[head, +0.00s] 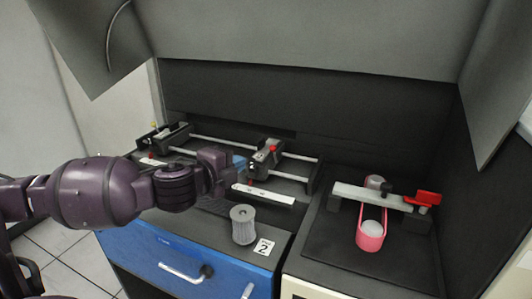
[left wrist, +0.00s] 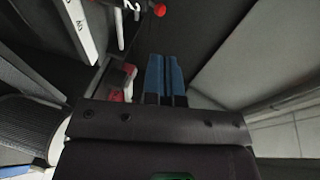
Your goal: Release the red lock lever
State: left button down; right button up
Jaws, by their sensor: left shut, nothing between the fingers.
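A red lever-like piece (head: 424,198) sits at the right end of a light bar on the right-hand stand. A black carriage (head: 266,155) on the rails carries small red parts, one of them a red knob (head: 272,149). My left gripper (head: 240,163), with blue fingers, is just left of this carriage, over the rail unit. In the left wrist view its fingers (left wrist: 165,72) are together and empty. A red and white part (left wrist: 128,82) lies just left of them there, and a red knob (left wrist: 160,10) is beyond the tips. Contact cannot be told. My right gripper is not seen.
A grey ribbed cylinder (head: 243,225) stands in front of the rails, beside a card marked 2 (head: 264,247). A pink loop (head: 370,235) hangs around pale rollers under the light bar (head: 370,196). A dark back wall and sloping grey panels enclose the worktop.

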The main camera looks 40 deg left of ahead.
aim_at(271, 149)
pick_arm(q)
jog(key=w, duration=0.4)
jog(key=w+f+b, duration=0.1)
jog(key=w, duration=0.3)
jog(key=w+f+b, duration=0.1)
jog(key=w, duration=0.2)
jog(key=shift+w+a+f, duration=0.2)
jog(key=shift+w, duration=0.3)
